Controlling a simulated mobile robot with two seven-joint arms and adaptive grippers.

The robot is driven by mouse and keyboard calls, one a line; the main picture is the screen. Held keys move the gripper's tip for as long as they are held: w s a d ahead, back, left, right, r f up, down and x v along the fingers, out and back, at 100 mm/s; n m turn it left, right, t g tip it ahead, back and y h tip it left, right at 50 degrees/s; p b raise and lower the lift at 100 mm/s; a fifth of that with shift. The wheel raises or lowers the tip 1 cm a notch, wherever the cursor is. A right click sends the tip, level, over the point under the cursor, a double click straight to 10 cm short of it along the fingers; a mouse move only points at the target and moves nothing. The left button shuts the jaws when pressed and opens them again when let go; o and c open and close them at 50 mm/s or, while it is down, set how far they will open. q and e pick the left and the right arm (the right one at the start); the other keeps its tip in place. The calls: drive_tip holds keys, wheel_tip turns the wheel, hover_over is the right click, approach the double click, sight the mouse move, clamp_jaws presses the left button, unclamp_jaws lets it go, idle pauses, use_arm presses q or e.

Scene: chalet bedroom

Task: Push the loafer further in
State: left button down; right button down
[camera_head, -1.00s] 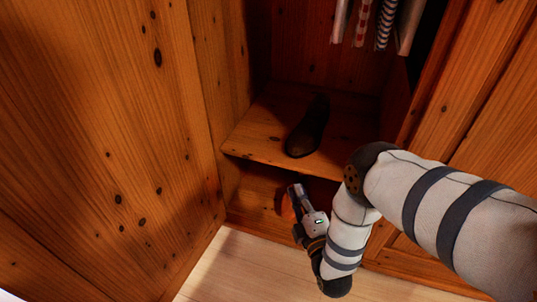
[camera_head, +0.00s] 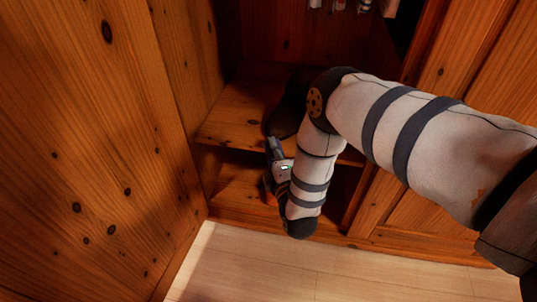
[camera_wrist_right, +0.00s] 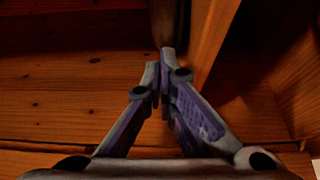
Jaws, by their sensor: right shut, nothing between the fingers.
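The loafer (camera_head: 284,118) is dark, nearly black, and lies on the wardrobe shelf (camera_head: 235,119) with its near end close to the shelf's front edge. My forearm hides part of it in the head view. My right gripper (camera_head: 272,143) is shut and empty, its tips at the loafer's near end by the shelf edge; I cannot tell whether they touch. In the right wrist view the shut fingertips (camera_wrist_right: 163,55) point at a dark shape at the top, which looks like the loafer (camera_wrist_right: 168,20). My left gripper is not in view.
A large wooden panel (camera_head: 95,150) stands at the left. Below the shelf is a lower compartment (camera_head: 240,190). Clothes hang at the top (camera_head: 338,5). A wooden front (camera_head: 425,205) is at the right. The pale floor (camera_head: 250,265) is clear.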

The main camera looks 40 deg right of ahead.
sight(279, 133)
drive_tip(key=shift+w+d, duration=0.2)
drive_tip(key=shift+d, duration=0.3)
drive_tip(key=shift+w+d, duration=0.3)
drive_tip(key=shift+d, duration=0.4)
drive_tip(key=shift+w+d, duration=0.25)
drive_tip(key=shift+d, duration=0.45)
